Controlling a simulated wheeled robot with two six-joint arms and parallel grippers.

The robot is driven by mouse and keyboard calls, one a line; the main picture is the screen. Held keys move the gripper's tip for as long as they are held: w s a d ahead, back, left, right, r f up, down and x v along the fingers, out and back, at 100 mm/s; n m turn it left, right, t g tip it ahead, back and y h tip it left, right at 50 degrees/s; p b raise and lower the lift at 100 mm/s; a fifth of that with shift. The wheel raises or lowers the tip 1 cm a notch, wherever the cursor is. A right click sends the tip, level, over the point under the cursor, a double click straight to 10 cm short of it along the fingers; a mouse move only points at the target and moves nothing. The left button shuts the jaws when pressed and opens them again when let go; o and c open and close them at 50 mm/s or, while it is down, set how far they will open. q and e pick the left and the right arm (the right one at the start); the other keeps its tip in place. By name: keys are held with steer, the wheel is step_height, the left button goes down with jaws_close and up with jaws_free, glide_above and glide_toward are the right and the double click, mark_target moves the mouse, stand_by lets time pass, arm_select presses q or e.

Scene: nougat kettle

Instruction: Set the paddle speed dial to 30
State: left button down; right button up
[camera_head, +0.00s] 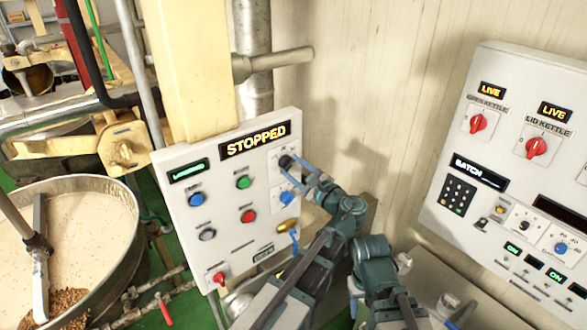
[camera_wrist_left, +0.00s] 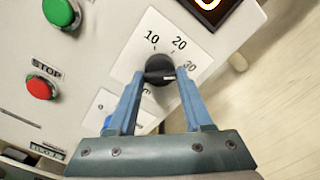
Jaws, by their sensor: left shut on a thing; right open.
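The paddle speed dial is a black knob (camera_wrist_left: 158,68) on a white scale plate marked 10, 20 and 30 in the left wrist view. My left gripper (camera_wrist_left: 156,76) is shut on the knob, one blue finger on each side. The knob's white mark points right, close to the 30 label; the exact reading is hard to tell. In the head view the knob (camera_head: 286,161) sits at the upper right of the control panel (camera_head: 220,262), with my left gripper (camera_head: 292,163) at it.
A blue knob (camera_head: 288,198) sits just below the dial. Green (camera_head: 242,182) and red (camera_head: 249,216) buttons lie left of it. The display (camera_head: 254,141) above reads STOPPED. A kettle of pale mix (camera_head: 85,220) stands left; another panel (camera_head: 488,145) is at right.

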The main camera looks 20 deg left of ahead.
arm_select(q)
steer(key=shift+f+m, duration=0.1)
steer(key=shift+m, duration=0.2)
stand_by(0.4)
steer(key=shift+c, duration=1.5)
jaws_free()
